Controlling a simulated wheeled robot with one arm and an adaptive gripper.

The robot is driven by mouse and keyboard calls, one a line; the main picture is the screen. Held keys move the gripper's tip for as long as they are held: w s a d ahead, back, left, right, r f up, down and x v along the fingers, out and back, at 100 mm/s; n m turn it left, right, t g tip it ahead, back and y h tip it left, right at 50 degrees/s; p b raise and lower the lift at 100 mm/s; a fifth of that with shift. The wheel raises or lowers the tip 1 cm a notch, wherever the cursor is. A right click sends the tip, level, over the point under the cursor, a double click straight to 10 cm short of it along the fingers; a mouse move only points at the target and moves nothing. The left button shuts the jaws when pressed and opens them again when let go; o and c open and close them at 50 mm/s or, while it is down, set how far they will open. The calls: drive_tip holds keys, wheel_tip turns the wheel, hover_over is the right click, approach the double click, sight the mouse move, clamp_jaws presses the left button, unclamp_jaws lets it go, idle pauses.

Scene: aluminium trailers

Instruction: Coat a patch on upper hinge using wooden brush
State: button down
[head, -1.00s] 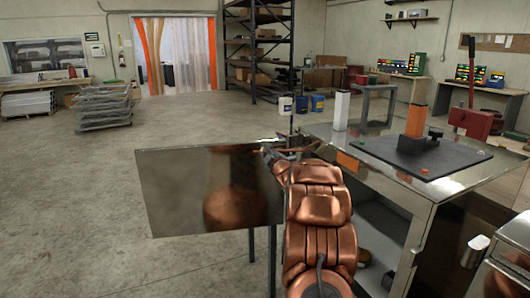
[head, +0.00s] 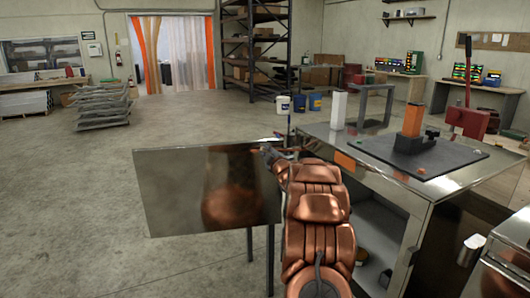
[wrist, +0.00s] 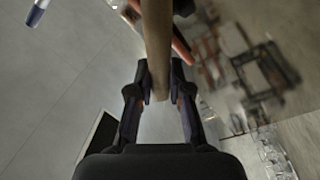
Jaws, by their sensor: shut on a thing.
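My gripper (wrist: 160,82) is shut on a wooden handle (wrist: 156,40) in the wrist view, taken as the wooden brush. The handle runs up out of the picture, so its bristles are not in view. In the head view my copper-coloured arm reaches forward, and my gripper (head: 271,154) is small and partly hidden at the upper right corner of a shiny metal panel (head: 170,190). The panel stands beside the metal workbench. I cannot make out the upper hinge or any coated patch.
The metal workbench (head: 390,192) stands right of my arm. It carries a black mat (head: 455,157), an orange-and-black post (head: 411,127) and a white post (head: 338,110). Buckets (head: 299,104) and a tall shelf (head: 258,50) stand behind.

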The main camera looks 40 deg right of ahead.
drive_tip(key=shift+s+d, duration=0.1)
drive_tip(key=shift+d, duration=0.25)
drive_tip(key=shift+s, duration=0.1)
